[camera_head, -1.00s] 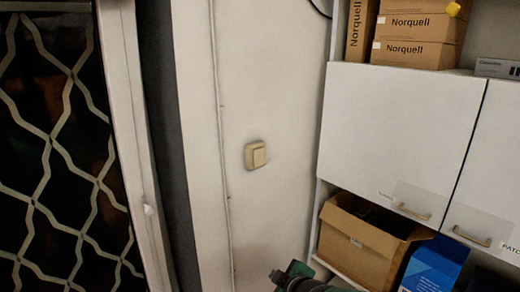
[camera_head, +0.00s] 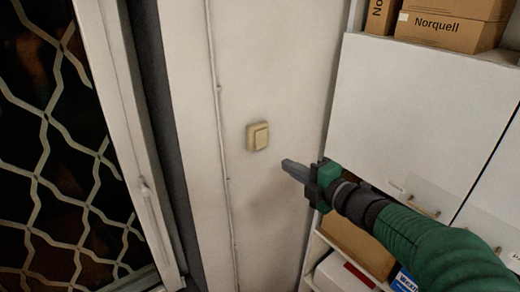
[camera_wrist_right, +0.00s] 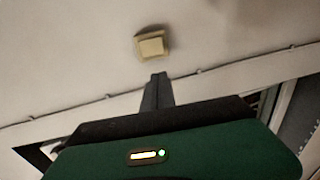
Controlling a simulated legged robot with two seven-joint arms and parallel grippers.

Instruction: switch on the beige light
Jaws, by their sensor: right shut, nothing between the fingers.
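The beige light switch (camera_head: 258,137) is a square rocker mounted on the pale wall, near the middle of the head view. In the right wrist view the switch (camera_wrist_right: 151,46) shows just beyond the fingertips. My right gripper (camera_head: 287,165) comes in from the lower right, with its fingers shut and empty. Its tips are a little to the right of and below the switch in the head view, apart from it in the picture. The shut fingers also show in the right wrist view (camera_wrist_right: 158,80). My left gripper is not in view.
A thin cable conduit (camera_head: 222,130) runs down the wall left of the switch. A white cabinet (camera_head: 425,110) stands at the right, with cardboard boxes (camera_head: 450,32) above and an open shelf below. A lattice gate (camera_head: 60,150) is at the left. The wall around the switch is bare.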

